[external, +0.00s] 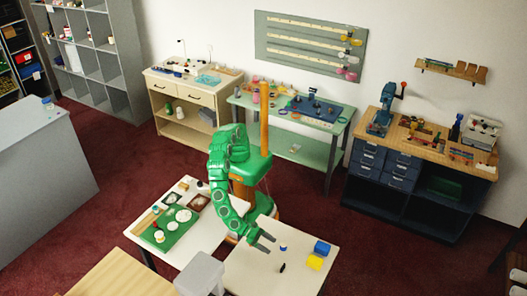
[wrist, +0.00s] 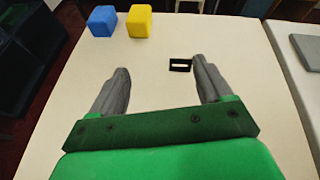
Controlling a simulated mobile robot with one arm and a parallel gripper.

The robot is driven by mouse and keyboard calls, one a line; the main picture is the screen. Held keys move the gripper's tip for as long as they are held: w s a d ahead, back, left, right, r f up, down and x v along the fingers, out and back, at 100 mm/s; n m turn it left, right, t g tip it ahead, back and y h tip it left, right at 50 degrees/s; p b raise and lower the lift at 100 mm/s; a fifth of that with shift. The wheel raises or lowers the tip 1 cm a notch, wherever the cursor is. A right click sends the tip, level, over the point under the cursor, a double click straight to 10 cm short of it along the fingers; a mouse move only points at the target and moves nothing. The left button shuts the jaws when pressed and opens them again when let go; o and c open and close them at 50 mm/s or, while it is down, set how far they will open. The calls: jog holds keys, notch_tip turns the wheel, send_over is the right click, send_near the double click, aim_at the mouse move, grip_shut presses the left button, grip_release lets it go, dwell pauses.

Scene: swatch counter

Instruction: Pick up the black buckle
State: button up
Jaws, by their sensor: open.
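The black buckle (wrist: 180,64) is a small dark rectangular frame with a slot in its middle. In the wrist view it lies flat on the pale tabletop (wrist: 220,40), beyond my fingers and just left of the right fingertip. My gripper (wrist: 160,72) is open and empty, its two grey fingers spread wide and pointing toward the buckle's side of the table. In the external view my gripper (external: 268,243) is over the white table. A small black item (external: 282,267) and a small blue item (external: 283,248) show near it there; they are too small to identify surely.
A blue cube (wrist: 102,21) and a yellow cube (wrist: 139,20) sit side by side beyond the buckle. A neighbouring table (external: 190,250) holds a green mat and several small items. The tabletop around the buckle is mostly clear.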

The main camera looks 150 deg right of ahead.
aim_at(283, 267)
jog(key=w+a+f+m, duration=0.1)
jog(key=f, duration=0.1)
jog(key=w+a+f+m, duration=0.1)
jog(key=f, duration=0.1)
jog(key=w+a+f+t, duration=0.1)
jog(key=f, duration=0.2)
jog(key=shift+m, duration=0.4)
jog(key=shift+r+x, duration=0.2)
jog(key=shift+x, duration=1.75)
jog(key=shift+r+x, duration=0.2)
jog(key=shift+x, duration=1.75)
jog(key=shift+w+a, duration=0.1)
jog(key=shift+a, duration=0.05)
jog(key=shift+c, duration=0.2)
jog(key=c, duration=1)
